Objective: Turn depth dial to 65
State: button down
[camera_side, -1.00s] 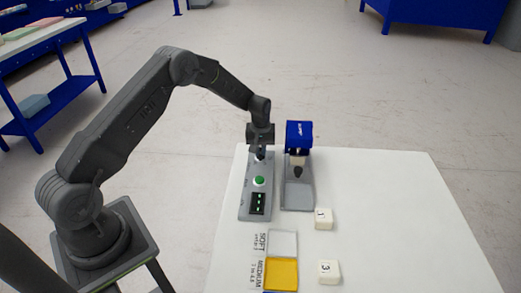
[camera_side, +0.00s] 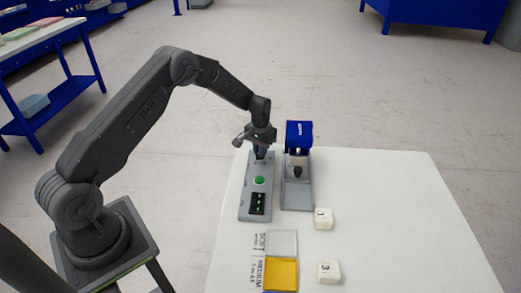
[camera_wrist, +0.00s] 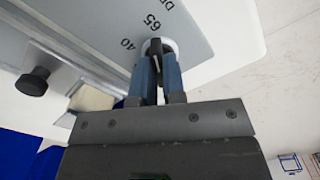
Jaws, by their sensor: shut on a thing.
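The depth dial (camera_wrist: 155,48) is a dark knob with a white pointer line, on the grey control panel (camera_side: 256,205). In the wrist view its pointer is near the printed 65, with 40 to the left of it. My gripper (camera_wrist: 158,82) has its two blue-grey fingers shut on the dial from both sides. In the side view my gripper (camera_side: 261,154) is at the far end of the panel and hides the dial. A green button (camera_side: 258,181) and a dark display (camera_side: 257,204) with green marks are nearer on the panel.
The press (camera_side: 298,195) with a blue head stands right beside the panel. Two white numbered cubes, one near the press (camera_side: 323,219) and one farther forward (camera_side: 329,272), lie on the white table (camera_side: 420,220).

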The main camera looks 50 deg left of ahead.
dwell(0.3)
jog(key=c, duration=1.2)
grip_release()
notch_tip(320, 180, up, 14)
jog(key=s+d+r+m+t, duration=0.1)
jog(key=s+d+r, duration=0.45)
jog(key=r, duration=0.25)
jog(key=s+d+r+t, duration=0.2)
jog(key=s+d+r, duration=0.2)
jog(key=s+r, duration=0.35)
jog(key=s+d+r+m+t, duration=0.1)
jog(key=s+d, duration=0.2)
jog(key=s, duration=0.7)
jog(key=s+d+t, duration=0.1)
jog(key=s+d, duration=0.2)
jog(key=s, duration=0.7)
jog(key=shift+r+m+t, duration=0.3)
jog(key=shift+r+m, duration=0.1)
